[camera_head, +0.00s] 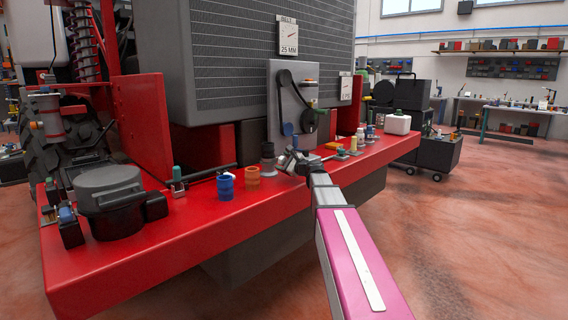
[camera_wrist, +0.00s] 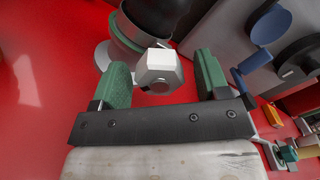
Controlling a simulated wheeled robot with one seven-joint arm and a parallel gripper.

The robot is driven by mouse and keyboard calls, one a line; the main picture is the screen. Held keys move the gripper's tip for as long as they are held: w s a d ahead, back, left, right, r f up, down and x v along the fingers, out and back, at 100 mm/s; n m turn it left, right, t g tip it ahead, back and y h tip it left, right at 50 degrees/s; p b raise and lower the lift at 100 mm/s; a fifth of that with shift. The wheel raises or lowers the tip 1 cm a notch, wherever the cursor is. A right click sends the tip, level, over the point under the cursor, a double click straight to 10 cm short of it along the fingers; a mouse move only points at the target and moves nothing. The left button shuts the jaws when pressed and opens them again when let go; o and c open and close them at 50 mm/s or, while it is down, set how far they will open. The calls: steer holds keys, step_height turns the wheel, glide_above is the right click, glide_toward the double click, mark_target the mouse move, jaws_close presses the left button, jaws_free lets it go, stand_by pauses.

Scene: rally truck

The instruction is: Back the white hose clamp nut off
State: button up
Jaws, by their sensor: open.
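The white hose clamp nut (camera_wrist: 158,68) is a hexagonal head in the upper middle of the wrist view. It sits against a dark upright hose fitting (camera_wrist: 150,18) with a grey-green band. The same dark fitting stands on the red ledge in the head view (camera_head: 267,158); the nut is too small to tell there. My gripper (camera_wrist: 161,72) is open, with one green finger pad on each side of the nut. A gap shows between the nut and each pad. In the head view my gripper (camera_head: 292,164) is just right of the fitting, low over the ledge.
The red ledge (camera_head: 215,228) carries a blue cup (camera_head: 225,187) and an orange cup (camera_head: 252,177) left of the fitting. A grey panel with a belt and a blue knob (camera_head: 287,129) stands close behind my gripper. Small coloured fittings and a white jug (camera_head: 397,123) are to the right.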

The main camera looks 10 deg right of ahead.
steer(key=c, duration=0.9)
steer(key=shift+c, duration=0.2)
steer(key=shift+n, duration=0.3)
steer(key=n, duration=0.5)
steer(key=shift+n, duration=2.6)
steer(key=o, duration=0.9)
steer(key=shift+o, duration=0.2)
